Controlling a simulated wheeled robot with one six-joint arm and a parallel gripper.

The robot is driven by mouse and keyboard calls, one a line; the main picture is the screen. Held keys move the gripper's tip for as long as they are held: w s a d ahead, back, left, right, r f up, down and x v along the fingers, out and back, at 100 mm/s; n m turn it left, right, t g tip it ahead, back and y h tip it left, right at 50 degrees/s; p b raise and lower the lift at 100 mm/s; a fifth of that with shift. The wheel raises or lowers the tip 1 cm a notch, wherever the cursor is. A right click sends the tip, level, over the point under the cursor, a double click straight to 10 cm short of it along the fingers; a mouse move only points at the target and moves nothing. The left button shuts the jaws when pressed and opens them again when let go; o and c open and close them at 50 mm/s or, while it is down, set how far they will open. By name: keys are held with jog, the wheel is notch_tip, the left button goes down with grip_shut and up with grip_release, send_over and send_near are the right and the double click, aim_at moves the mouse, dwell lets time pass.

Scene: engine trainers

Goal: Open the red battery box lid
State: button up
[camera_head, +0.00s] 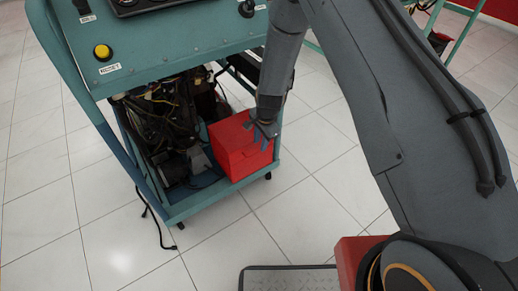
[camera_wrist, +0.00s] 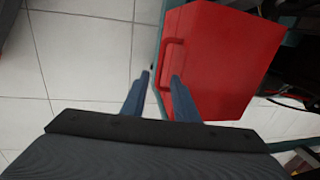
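The red battery box (camera_head: 238,146) sits on the lower shelf at the right corner of the teal engine trainer. Its lid looks shut. In the wrist view the red lid (camera_wrist: 225,50) fills the upper right, with a red handle (camera_wrist: 172,62) along its left edge. My gripper (camera_head: 264,135) is at the box's upper right edge in the head view. In the wrist view my gripper (camera_wrist: 159,76) is open, its fingers apart. The right finger overlaps the lower end of the handle and the left finger is over the floor. I cannot tell whether either finger touches the box.
The teal trainer's panel (camera_head: 180,40) with a yellow button (camera_head: 103,52) overhangs the shelf. An engine with wiring (camera_head: 165,125) stands left of the box. A black cable (camera_head: 158,228) lies on the floor. The tiled floor in front is mostly clear.

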jog(key=shift+w+a+f, duration=0.1)
jog(key=shift+w+f, duration=0.1)
jog(key=shift+f, duration=0.85)
jog(key=shift+w+a+f, duration=0.1)
jog(key=shift+w+f, duration=0.05)
jog(key=shift+f, duration=0.9)
jog(key=shift+c, duration=0.2)
grip_shut()
jog(key=shift+s, duration=0.1)
